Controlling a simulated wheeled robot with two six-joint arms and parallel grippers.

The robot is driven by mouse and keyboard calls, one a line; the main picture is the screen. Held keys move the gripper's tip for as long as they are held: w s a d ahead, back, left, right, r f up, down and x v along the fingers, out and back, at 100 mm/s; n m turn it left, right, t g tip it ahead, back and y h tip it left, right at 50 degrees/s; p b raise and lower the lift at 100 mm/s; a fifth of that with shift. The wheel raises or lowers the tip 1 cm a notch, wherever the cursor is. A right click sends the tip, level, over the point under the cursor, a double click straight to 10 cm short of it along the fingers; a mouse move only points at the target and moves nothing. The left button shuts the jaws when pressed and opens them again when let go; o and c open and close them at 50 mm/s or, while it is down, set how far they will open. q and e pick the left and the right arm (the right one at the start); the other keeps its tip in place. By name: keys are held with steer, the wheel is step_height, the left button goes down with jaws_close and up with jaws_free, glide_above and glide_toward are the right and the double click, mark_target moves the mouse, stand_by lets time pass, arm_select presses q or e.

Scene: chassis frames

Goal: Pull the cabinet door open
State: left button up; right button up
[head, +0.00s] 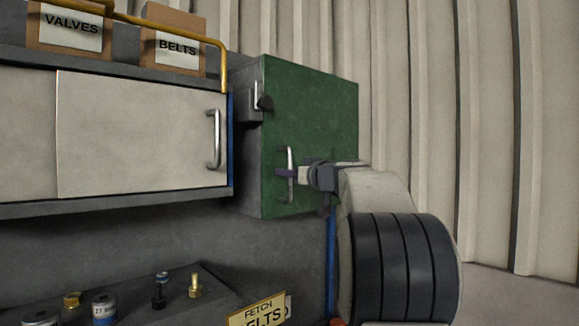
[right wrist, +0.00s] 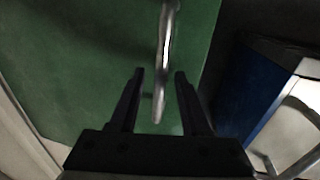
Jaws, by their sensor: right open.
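A green cabinet door (head: 320,125) on a dark grey cabinet (head: 248,155) faces the right side of the head view. It looks flush with the cabinet body. Its upright metal handle (head: 290,160) is near the door's left edge. My right gripper (head: 287,173) reaches in from the right at the handle's height. In the right wrist view, the handle (right wrist: 165,55) comes down between the two open fingers (right wrist: 158,74), apart from both as far as I can tell. The green door (right wrist: 85,50) lies behind. My left gripper is out of view.
Boxes marked VALVES (head: 68,28) and BELTS (head: 176,45) stand on top. Bolts and cans sit on a grey bench below. A ribbed wall stands right.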

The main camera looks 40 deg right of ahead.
steer(key=shift+w, duration=0.1)
jaws_close()
stand_by(1.4)
